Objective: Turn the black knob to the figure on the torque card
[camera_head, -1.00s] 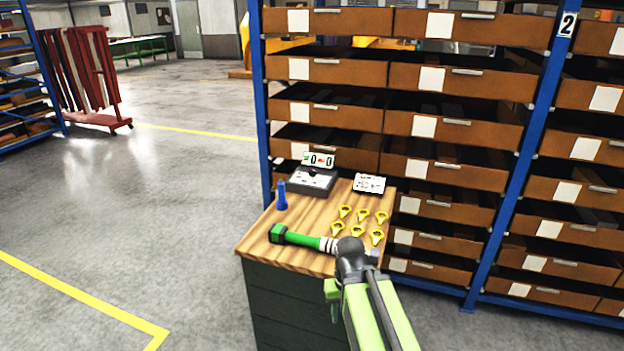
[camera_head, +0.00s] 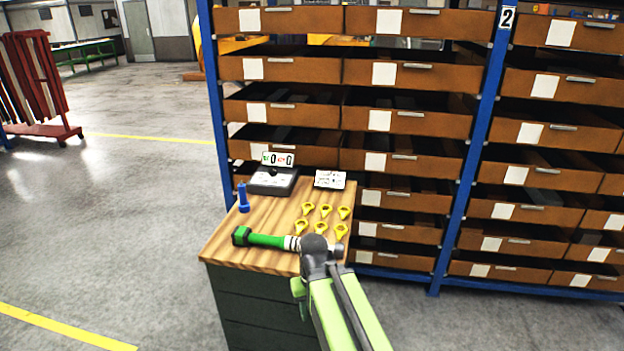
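A torque wrench (camera_head: 265,241) lies on the wooden top of the cabinet (camera_head: 222,246). I cannot make out my gripper's fingers.
A black box (camera_head: 271,182) with a display showing zeros stands at the back. A blue upright piece (camera_head: 243,198) is at the left, and several yellow tags (camera_head: 325,210) lie behind the wrench. Shelving with brown bins (camera_head: 405,123) stands behind. Open floor (camera_head: 120,210) lies left.

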